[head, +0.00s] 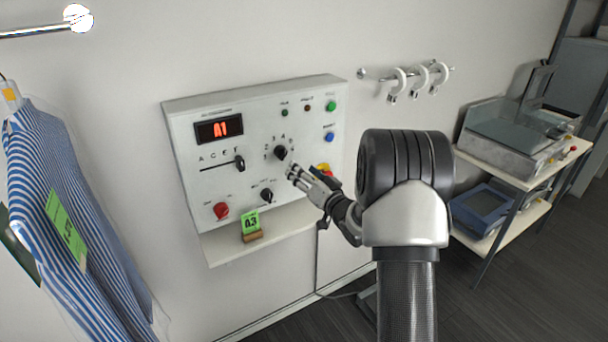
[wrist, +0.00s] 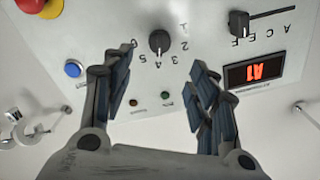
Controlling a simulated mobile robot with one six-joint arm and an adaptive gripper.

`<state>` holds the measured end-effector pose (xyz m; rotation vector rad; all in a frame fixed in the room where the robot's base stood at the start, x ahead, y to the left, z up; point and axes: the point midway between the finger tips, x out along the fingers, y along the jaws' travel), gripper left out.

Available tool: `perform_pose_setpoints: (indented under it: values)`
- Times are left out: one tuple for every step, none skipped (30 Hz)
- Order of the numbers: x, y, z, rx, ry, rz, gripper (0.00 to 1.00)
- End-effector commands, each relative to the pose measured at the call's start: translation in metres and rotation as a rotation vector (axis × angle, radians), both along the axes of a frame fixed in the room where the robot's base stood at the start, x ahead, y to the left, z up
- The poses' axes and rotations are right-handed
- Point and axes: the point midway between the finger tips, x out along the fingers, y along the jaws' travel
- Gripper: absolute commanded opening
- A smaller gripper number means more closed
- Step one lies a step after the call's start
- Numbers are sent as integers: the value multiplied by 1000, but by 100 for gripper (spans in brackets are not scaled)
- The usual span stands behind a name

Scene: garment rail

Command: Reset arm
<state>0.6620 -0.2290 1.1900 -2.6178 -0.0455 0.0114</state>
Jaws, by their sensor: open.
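My gripper (head: 298,174) is open and empty in front of the white control panel (head: 182,125). In the wrist view its two fingers (wrist: 160,85) are spread to either side below the black numbered knob (wrist: 160,41), apart from each other. The same knob (head: 280,153) shows just left of and above my fingertips in the head view; I cannot tell whether they touch it. The red display (head: 219,129) reads A1. My arm reaches in from the lower right. The emergency-stop button (head: 324,169) is partly hidden behind my gripper.
A lettered slider (head: 239,163), a red switch (head: 221,210) and a green A3 tag (head: 250,222) on the panel's ledge are nearby. A striped shirt (head: 85,215) hangs at left. Hooks (head: 397,82) and a shelf rack (head: 520,178) stand right.

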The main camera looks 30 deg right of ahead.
Motion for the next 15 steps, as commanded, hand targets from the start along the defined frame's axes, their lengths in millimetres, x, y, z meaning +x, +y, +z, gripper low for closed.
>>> perform_pose_setpoints:
  values:
    - [0,0,0,0,0,0,53]
    - [0,0,0,0,0,0,53]
    - [0,0,0,0,0,0,53]
    - [0,0,0,0,0,0,53]
    - [0,0,0,0,0,0,53]
    - [0,0,0,0,0,0,53]
    - [0,0,0,0,0,0,53]
    - [0,0,0,0,0,0,53]
    - [0,0,0,0,0,-1,53]
    - [0,0,1,-1,2,-1,53]
    - [1,1,2,-5,5,-3,53]
    - [1,2,5,-14,12,-7,53]
    - [1,4,9,-26,20,-12,53]
    - [1,6,13,-38,34,-19,53]
    - [0,10,20,-62,57,-32,53]
